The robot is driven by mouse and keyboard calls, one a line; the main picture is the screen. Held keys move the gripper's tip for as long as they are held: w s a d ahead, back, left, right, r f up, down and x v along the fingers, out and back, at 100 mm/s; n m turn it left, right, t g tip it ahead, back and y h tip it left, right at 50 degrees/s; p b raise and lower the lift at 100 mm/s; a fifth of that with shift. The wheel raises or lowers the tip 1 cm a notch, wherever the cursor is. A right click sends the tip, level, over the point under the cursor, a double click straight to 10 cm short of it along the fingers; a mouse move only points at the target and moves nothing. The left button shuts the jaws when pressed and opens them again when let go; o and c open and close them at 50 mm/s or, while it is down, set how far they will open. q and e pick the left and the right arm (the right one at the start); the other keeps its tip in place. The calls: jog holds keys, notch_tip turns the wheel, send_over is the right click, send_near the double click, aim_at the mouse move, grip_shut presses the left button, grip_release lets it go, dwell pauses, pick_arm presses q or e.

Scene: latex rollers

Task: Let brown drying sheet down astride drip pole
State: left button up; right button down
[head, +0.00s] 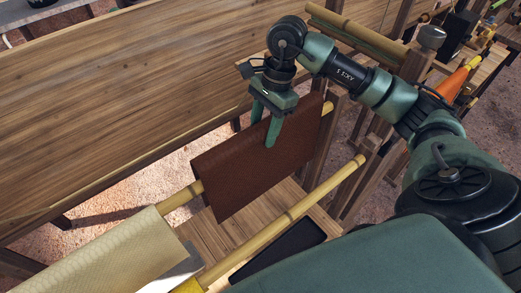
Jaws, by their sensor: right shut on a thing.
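The brown drying sheet (239,186) hangs folded over the farther bamboo pole (181,197), the drip pole as far as I can tell. Pole ends show on both sides of the sheet. My right gripper (264,127) points down at the sheet's top fold, about midway along it, and is shut on the sheet. The near flap hangs down in front of the pole. The far flap is mostly hidden, and I cannot tell whether the fold rests on the pole. My left gripper is out of view.
A cream sheet (112,254) hangs on the same pole at lower left. A dark tray (280,247) lies on the wooden board below. A long wooden panel (130,85) stands behind.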

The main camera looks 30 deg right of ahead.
jog(key=a+p+v, duration=0.2)
jog(key=p+v, duration=0.2)
jog(key=v, duration=0.7)
jog(key=a+r+p+v, duration=0.1)
jog(key=a+p+v, duration=0.2)
jog(key=v, duration=0.7)
jog(key=shift+s+r+p, duration=0.2)
jog(key=shift+r+p, duration=0.3)
jog(key=shift+p, duration=0.8)
jog(key=shift+f, duration=0.1)
